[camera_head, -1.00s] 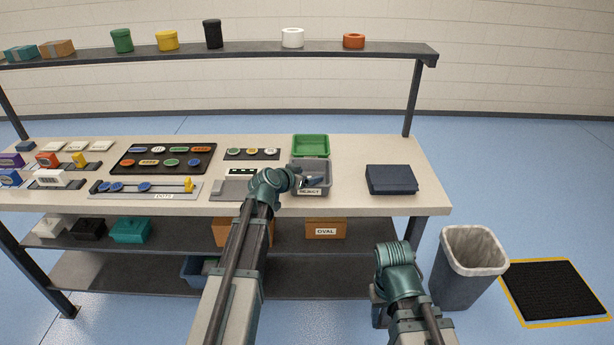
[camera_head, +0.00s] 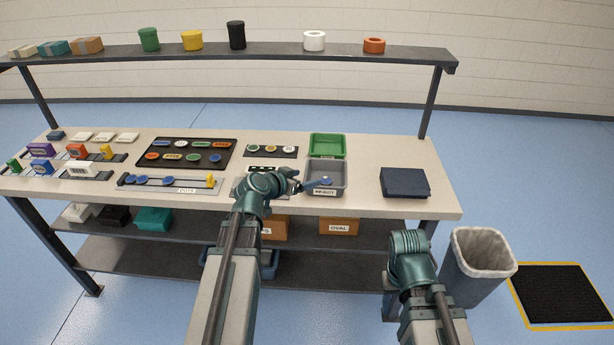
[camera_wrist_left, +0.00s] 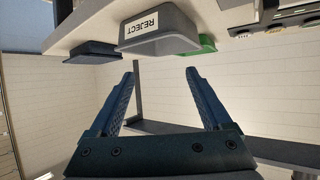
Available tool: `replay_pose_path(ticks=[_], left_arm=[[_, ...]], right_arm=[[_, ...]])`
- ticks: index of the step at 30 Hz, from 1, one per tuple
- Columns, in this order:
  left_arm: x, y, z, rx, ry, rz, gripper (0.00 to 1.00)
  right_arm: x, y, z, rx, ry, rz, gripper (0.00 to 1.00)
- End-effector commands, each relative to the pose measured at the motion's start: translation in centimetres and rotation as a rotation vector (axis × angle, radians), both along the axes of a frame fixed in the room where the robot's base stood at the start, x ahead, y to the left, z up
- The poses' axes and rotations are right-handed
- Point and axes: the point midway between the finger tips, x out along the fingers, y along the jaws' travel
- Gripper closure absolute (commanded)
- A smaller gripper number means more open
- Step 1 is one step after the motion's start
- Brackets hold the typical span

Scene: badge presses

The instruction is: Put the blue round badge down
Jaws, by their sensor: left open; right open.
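A blue round badge (camera_head: 326,181) lies in the grey bin (camera_head: 341,170) labelled REJECT, near its front wall. My left gripper (camera_head: 308,184) is open at the left front of that bin, apart from the badge as far as I can tell. In the left wrist view, my left gripper (camera_wrist_left: 160,80) has its fingers spread with nothing between them, and the REJECT bin (camera_wrist_left: 180,38) shows beyond them.
A green bin (camera_head: 327,145) stands behind the grey one. A dark blue box (camera_head: 404,183) sits to the right, with bare table around it. A black tray (camera_head: 186,164) holds several badges at left. A waste bin (camera_head: 478,262) stands on the floor.

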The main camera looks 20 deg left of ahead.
Motion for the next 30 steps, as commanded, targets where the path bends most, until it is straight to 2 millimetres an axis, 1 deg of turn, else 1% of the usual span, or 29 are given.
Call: replay_pose_path(ticks=[5,7,8,11,12,14,15,17,18,21,24,27,30], left_arm=[[0.0,-0.3,-0.1,0.0,0.005,-0.005,0.18],[-0.4,-1.7,-0.7,-0.004,0.036,-0.032,0.18],[-0.7,-2.9,-1.1,-0.005,0.061,-0.052,0.18],[-2.9,-8.5,-3.6,-0.004,0.21,-0.145,0.18],[-4.4,-11.0,-4.9,0.005,0.294,-0.183,0.18],[-7.1,-14.5,-6.9,0.031,0.432,-0.227,0.18],[-9.0,-16.2,-8.1,0.058,0.524,-0.243,0.18],[-11.9,-18.3,-9.6,0.107,0.653,-0.247,0.18],[-13.8,-19.2,-10.4,0.146,0.732,-0.238,0.18],[-17.9,-20.5,-11.6,0.249,0.89,-0.183,0.18],[-20.8,-20.7,-12.0,0.339,0.991,-0.11,0.18],[-22.6,-20.6,-12.0,0.403,1.046,-0.046,0.18],[-23.4,-20.4,-11.9,0.436,1.069,-0.008,0.18]], right_arm=[[0.0,0.0,0.0,0.0,0.0,0.0,0.5],[0.0,0.0,0.0,0.0,0.0,0.0,0.5],[0.0,0.0,0.0,0.0,0.0,0.0,0.5],[0.0,0.0,0.0,0.0,0.0,0.0,0.5],[0.0,0.0,0.0,0.0,0.0,0.0,0.5],[0.0,0.0,0.0,0.0,0.0,0.0,0.5],[0.0,0.0,0.0,0.0,0.0,0.0,0.5],[0.0,0.0,0.0,0.0,0.0,0.0,0.5],[0.0,0.0,0.0,0.0,0.0,0.0,0.5],[0.0,0.0,0.0,0.0,0.0,0.0,0.5],[0.0,0.0,0.0,0.0,0.0,0.0,0.5],[0.0,0.0,0.0,0.0,0.0,0.0,0.5],[0.0,0.0,0.0,0.0,0.0,0.0,0.5]])
